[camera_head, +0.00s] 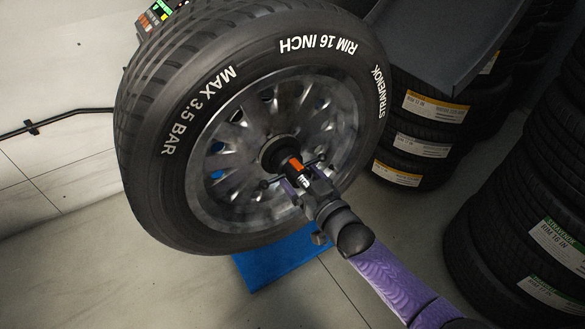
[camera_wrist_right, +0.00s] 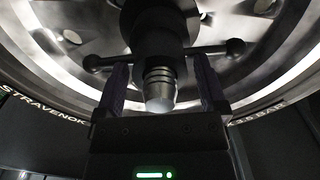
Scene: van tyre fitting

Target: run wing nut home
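The wing nut (camera_head: 277,154) is a dark hub with two ball-ended bars, at the centre of the upright wheel (camera_head: 230,190). In the right wrist view the wing nut (camera_wrist_right: 155,32) shows close up, with a ball at each side. The threaded shaft (camera_wrist_right: 160,92) sticks out of it toward me. My right gripper (camera_head: 298,178) faces the wing nut. In the wrist view its fingers (camera_wrist_right: 160,66) are apart, one on each side of the shaft end, with gaps between. The fingertips reach the bars; I cannot tell whether they touch. My left gripper is not in view.
Stacked tyres stand behind at the right (camera_head: 430,110) and at the right edge (camera_head: 520,240). A dark panel (camera_head: 440,40) overhangs at the top right. A blue piece (camera_head: 280,262) lies below the wheel. The floor at lower left is clear.

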